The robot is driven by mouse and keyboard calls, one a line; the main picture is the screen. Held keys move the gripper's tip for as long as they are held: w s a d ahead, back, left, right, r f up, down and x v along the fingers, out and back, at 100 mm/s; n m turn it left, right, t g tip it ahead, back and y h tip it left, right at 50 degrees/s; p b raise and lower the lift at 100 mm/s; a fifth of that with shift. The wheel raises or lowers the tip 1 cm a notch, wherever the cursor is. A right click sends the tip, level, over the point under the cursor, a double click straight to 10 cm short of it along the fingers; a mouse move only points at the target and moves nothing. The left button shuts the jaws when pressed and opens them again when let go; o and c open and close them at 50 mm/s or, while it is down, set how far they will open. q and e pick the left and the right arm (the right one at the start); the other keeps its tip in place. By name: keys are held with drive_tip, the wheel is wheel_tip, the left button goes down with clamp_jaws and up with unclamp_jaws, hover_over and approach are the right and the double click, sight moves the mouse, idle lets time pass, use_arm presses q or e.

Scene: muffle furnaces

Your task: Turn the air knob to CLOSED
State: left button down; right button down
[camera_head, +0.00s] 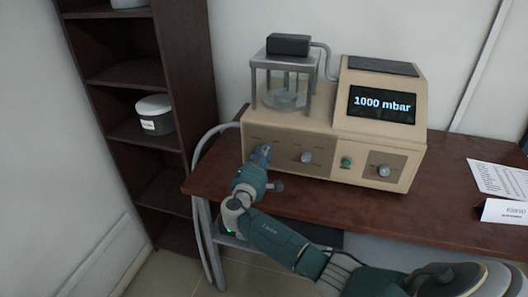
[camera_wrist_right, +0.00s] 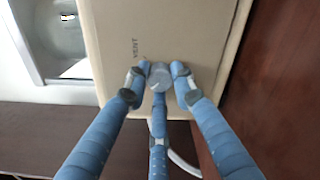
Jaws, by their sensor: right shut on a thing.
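The beige vacuum device (camera_head: 290,130) stands on the table with knobs along its front panel. My right gripper (camera_head: 262,153) is at the leftmost knob, which it hides in the head view. In the right wrist view the blue fingers (camera_wrist_right: 158,88) are closed around a small round grey knob (camera_wrist_right: 160,73). The word VENT is printed on the panel beside this knob; no CLOSED mark is readable. A middle knob (camera_head: 306,157) and a right knob (camera_head: 384,171) are untouched. I cannot read which is named air. My left gripper is not in view.
The device's screen (camera_head: 382,104) reads 1000 mbar. A green button (camera_head: 346,162) sits between the middle and right knobs. A glass chamber (camera_head: 285,90) stands on top. A dark shelf (camera_head: 112,76) with a jar (camera_head: 155,114) is at left. Papers (camera_head: 500,178) lie at right.

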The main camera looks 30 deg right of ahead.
drive_tip(key=shift+a+f+n, duration=0.1)
drive_tip(key=shift+f+n, duration=0.05)
drive_tip(key=shift+n, duration=0.15)
drive_tip(key=c, duration=1.5)
unclamp_jaws()
drive_tip(key=shift+o, duration=0.2)
drive_tip(key=v, duration=1.2)
